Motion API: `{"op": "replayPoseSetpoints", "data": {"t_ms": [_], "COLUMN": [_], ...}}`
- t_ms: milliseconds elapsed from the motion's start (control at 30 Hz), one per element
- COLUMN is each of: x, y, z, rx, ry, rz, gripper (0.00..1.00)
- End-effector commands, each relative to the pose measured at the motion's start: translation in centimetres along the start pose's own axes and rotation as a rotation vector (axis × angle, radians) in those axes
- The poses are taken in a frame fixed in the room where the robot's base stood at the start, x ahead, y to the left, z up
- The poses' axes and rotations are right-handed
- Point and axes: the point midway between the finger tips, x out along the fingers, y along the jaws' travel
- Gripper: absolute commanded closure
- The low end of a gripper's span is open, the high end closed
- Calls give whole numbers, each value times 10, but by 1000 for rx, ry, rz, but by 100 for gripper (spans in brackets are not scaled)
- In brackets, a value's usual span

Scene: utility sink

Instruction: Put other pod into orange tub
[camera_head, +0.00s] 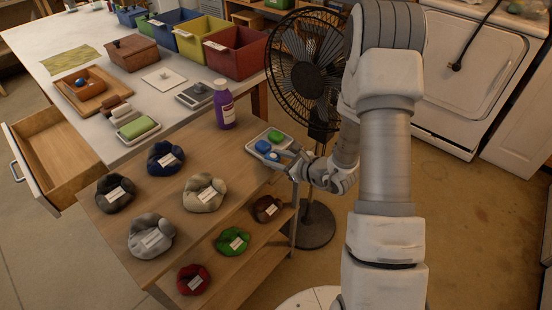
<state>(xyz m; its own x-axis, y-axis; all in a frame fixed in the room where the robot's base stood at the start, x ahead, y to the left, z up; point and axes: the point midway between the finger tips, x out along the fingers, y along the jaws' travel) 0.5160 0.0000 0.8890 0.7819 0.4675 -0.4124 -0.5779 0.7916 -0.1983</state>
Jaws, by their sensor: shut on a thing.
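A small pale tray (252,151) sits at the right edge of the wooden table and holds small pods. A green pod (275,135) lies at its far side, with a blue pod (263,146) in front of it. My gripper (284,158) reaches in from the right, low over the tray's near right side. It is shut on a small blue pod (272,156) at its fingertips; the fingers partly hide this pod, and I cannot tell whether it touches the tray. I cannot make out a clearly orange tub; a red bin (238,62) and a yellow bin (197,50) stand at the back.
A purple bottle (224,105) stands left of the tray. A black fan (305,68) stands close behind my gripper. An open drawer (50,150) juts out at the left. Floor at the right is clear.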

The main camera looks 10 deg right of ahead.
Motion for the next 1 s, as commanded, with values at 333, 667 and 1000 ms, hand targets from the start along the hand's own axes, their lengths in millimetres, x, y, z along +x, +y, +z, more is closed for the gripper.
{"op": "replayPoseSetpoints", "data": {"t_ms": [333,667,1000], "x": [0,-4,-70], "y": [0,-2,-3], "z": [0,8,8], "rx": [0,0,2], "ry": [0,0,1], "rz": [0,0,-5], "gripper": [28,28,28]}}
